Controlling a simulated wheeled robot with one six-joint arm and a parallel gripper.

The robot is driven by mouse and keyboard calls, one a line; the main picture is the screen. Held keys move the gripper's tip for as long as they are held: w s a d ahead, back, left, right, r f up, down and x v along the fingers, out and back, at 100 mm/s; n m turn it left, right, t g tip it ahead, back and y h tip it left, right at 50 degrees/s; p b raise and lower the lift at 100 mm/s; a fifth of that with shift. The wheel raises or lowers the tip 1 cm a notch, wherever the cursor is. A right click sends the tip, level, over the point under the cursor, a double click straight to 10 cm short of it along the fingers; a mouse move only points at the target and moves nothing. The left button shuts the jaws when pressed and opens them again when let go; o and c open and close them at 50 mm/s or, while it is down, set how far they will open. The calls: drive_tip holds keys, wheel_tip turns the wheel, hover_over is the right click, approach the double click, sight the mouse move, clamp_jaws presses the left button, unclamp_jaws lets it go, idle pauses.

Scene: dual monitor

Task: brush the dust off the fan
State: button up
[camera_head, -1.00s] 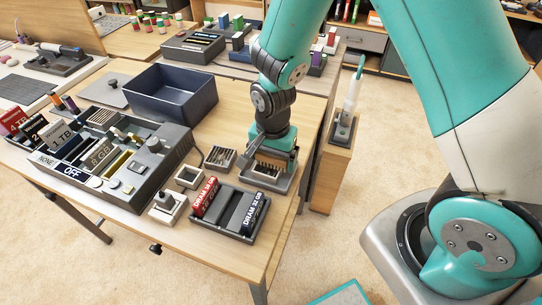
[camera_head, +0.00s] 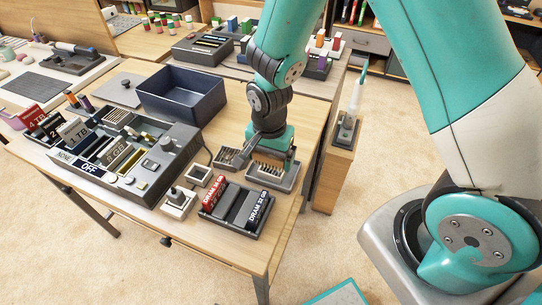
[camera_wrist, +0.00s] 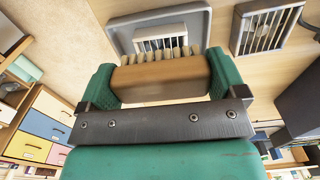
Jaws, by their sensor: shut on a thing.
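My gripper (camera_head: 272,150) is shut on a wooden brush (camera_wrist: 160,78), held crosswise between its green fingers in the wrist view. Pale bristle tufts stick out along the brush's far side. Beyond the bristles lies a shallow grey tray (camera_wrist: 122,38) with a white slatted piece (camera_wrist: 172,36) in it. In the head view the gripper is over this tray (camera_head: 290,181) near the table's right edge. A small grey slatted unit (camera_head: 228,158), perhaps the fan, lies just left of the tray. It shows at upper right in the wrist view (camera_wrist: 266,26). Whether the bristles touch anything is unclear.
A dark open bin (camera_head: 182,95) stands behind the slatted unit. A large grey console (camera_head: 125,155) fills the table's left side. A DRAM holder (camera_head: 236,210) and a small lever box (camera_head: 177,203) lie in front. A stand with a syringe-like tool (camera_head: 347,128) is at the right.

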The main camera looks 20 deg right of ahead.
drive_tip(key=shift+r+p, duration=1.8)
drive_tip(key=shift+r, duration=0.6)
